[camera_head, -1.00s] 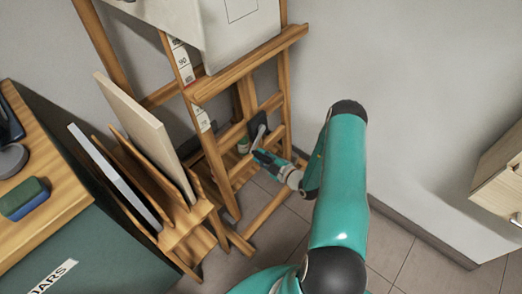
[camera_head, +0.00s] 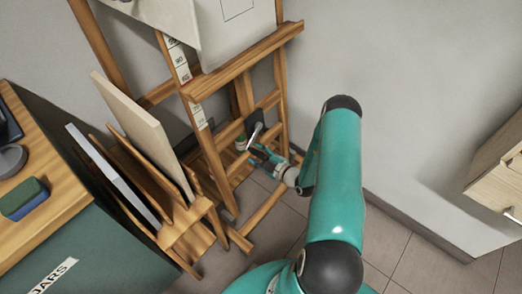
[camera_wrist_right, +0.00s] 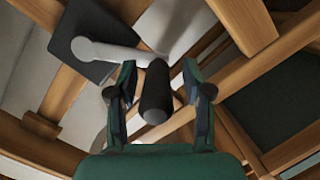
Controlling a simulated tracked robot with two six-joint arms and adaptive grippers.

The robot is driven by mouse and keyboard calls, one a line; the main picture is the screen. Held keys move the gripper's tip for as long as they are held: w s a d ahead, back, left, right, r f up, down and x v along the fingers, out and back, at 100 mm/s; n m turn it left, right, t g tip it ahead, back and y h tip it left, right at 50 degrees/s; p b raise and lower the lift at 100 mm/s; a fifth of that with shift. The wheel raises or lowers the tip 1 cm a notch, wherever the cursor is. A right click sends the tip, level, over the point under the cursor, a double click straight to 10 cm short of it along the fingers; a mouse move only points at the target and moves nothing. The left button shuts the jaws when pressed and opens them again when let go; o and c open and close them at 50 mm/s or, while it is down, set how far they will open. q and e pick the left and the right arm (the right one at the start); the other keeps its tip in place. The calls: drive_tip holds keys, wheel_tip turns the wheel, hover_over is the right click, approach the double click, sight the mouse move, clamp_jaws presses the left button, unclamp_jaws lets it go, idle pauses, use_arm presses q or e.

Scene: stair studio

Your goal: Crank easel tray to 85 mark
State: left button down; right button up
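The easel's wooden tray (camera_head: 245,62) carries a pale canvas (camera_head: 238,30). A white number scale (camera_head: 180,62) runs down the left post, and the tray's left end crosses it. Small numbers are hard to read. The crank's dark plate (camera_head: 256,121) sits low between the easel posts. In the right wrist view the silver crank arm (camera_wrist_right: 105,51) ends in a black handle (camera_wrist_right: 157,95). My right gripper (camera_wrist_right: 160,98) is open, one finger on each side of the handle with narrow gaps visible. It also shows in the head view (camera_head: 260,153). My left gripper is not in view.
A wooden rack (camera_head: 185,232) with upright panels stands left of the easel, close to its leg. A green cabinet (camera_head: 100,255) with a wooden top is at far left. A wooden drawer unit (camera_head: 500,172) is at right.

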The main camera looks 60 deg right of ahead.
drive_tip(key=v, duration=1.2)
idle(0.4)
